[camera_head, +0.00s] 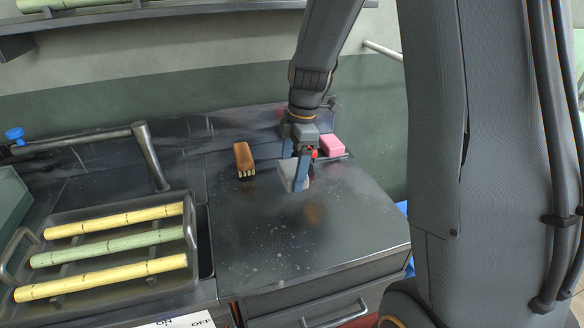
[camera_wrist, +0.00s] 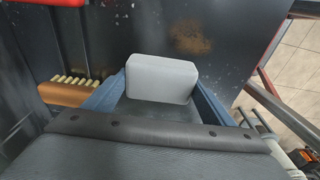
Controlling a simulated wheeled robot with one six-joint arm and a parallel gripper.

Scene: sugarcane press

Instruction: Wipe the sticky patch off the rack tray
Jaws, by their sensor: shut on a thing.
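A light grey block (camera_wrist: 162,77), like a sponge or pad, sits between the two blue fingers of my gripper (camera_wrist: 161,88). My gripper (camera_head: 297,180) is shut on this block, which also shows in the head view (camera_head: 286,174), low over the dark top. I cannot tell whether the block touches the surface. A brownish sticky patch (camera_head: 315,213) lies on the dark flat top (camera_head: 260,262), just to the right and nearer than the block. In the wrist view the patch (camera_wrist: 190,37) is beyond the block, apart from it.
A brown brush (camera_head: 243,158) with pale bristles stands left of my gripper. A pink block (camera_head: 332,146) lies behind it to the right. A tray (camera_head: 112,285) holding cane pieces is at the left, with a metal tap (camera_head: 148,155) behind. The front of the dark top is clear.

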